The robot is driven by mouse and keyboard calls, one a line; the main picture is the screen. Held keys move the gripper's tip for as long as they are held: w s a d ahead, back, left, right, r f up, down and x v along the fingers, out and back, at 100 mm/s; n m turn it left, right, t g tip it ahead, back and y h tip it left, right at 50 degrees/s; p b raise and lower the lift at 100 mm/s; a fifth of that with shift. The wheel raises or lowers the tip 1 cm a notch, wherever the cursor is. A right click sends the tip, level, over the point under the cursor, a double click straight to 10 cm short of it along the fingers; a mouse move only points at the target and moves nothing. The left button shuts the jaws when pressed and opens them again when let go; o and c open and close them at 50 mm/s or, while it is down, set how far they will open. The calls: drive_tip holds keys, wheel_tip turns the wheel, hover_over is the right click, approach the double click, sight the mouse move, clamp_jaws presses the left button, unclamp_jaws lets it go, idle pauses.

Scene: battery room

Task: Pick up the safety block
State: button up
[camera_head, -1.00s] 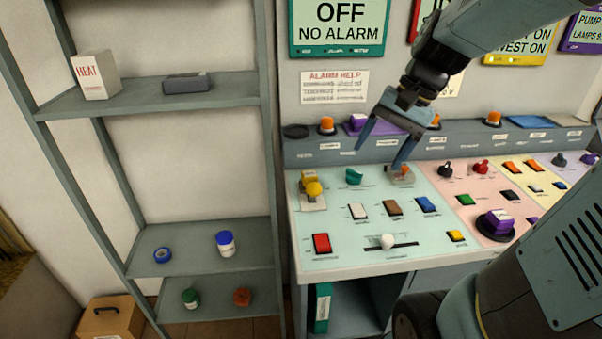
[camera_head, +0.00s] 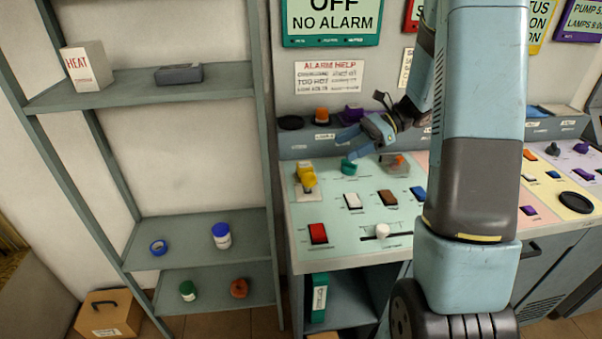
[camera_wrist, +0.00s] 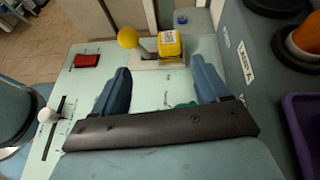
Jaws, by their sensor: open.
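A yellow block with a white label, which I take to be the safety block (camera_wrist: 171,45), sits on a pale base on the panel, right beside a yellow ball knob (camera_wrist: 127,37) in the wrist view. In the head view the yellow block (camera_head: 305,172) is at the panel's left end, where block and knob are hard to tell apart. My gripper (camera_wrist: 160,70) is open and empty, its fingers pointing toward the block with a gap left. In the head view my gripper (camera_head: 345,140) is above and right of the block, over the panel's back edge.
A teal knob (camera_head: 349,167) lies under my gripper. A red switch (camera_head: 318,234) and a white slider knob (camera_head: 382,231) are nearer the front. Orange (camera_head: 322,115) and purple (camera_head: 352,113) items stand on the back ledge. A grey shelf unit (camera_head: 190,229) rises left of the panel.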

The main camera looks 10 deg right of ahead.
sight(310, 163)
drive_tip(key=shift+w+d+f+m, duration=0.2)
drive_tip(key=shift+w+f+m, duration=0.2)
drive_tip(key=shift+w+f, duration=0.15)
drive_tip(key=shift+a+f+y, duration=0.2)
drive_tip(key=shift+a+y, duration=0.1)
drive_tip(key=x, duration=1.3)
drive_tip(key=shift+w+a, duration=0.1)
drive_tip(key=shift+w, duration=0.1)
drive_tip(key=shift+c, duration=0.2)
drive_tip(key=c, duration=1)
drive_tip(key=shift+c, duration=0.2)
